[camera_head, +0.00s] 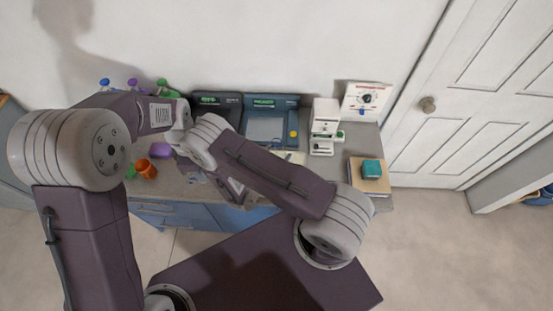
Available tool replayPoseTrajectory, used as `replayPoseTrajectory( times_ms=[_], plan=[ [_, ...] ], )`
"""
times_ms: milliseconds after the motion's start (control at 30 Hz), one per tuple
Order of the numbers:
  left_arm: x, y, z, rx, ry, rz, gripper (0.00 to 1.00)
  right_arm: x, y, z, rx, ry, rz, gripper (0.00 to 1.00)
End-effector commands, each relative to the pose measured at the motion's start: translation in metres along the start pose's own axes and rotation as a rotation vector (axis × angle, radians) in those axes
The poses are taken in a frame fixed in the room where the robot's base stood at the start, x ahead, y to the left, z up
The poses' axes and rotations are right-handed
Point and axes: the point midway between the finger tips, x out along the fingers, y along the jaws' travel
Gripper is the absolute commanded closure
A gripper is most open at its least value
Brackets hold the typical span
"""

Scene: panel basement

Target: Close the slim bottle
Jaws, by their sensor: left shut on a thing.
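My left gripper (196,177) is small in the view, below the wrists over the front of the bench. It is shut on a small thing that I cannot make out. My right arm (270,175) crosses in from the right, and its wrist overlaps the left one; whether its jaws are open is not clear. A slim bottle and its cap cannot be told apart here and may be hidden by the arms. Bottles with a blue top (104,83), a purple top (132,84) and a green top (163,86) stand at the back left.
An orange cup (146,168) and a purple block (160,150) sit on the bench at left. A teal box (371,169) lies at right.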

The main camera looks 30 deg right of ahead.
Motion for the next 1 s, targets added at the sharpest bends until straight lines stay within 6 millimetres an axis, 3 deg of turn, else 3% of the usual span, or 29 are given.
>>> replayPoseTrajectory(
  times_ms=[367,1000],
  plan=[
    [0.003,0.0,0.0,0.0,0.0,0.0,1.0,-0.006,0.001,0.014,0.001,0.0,0.0,0.91],
    [0.014,0.0,0.0,0.0,0.0,0.0,1.0,-0.031,0.001,0.076,0.002,-0.001,0.0,0.91]
  ],
)
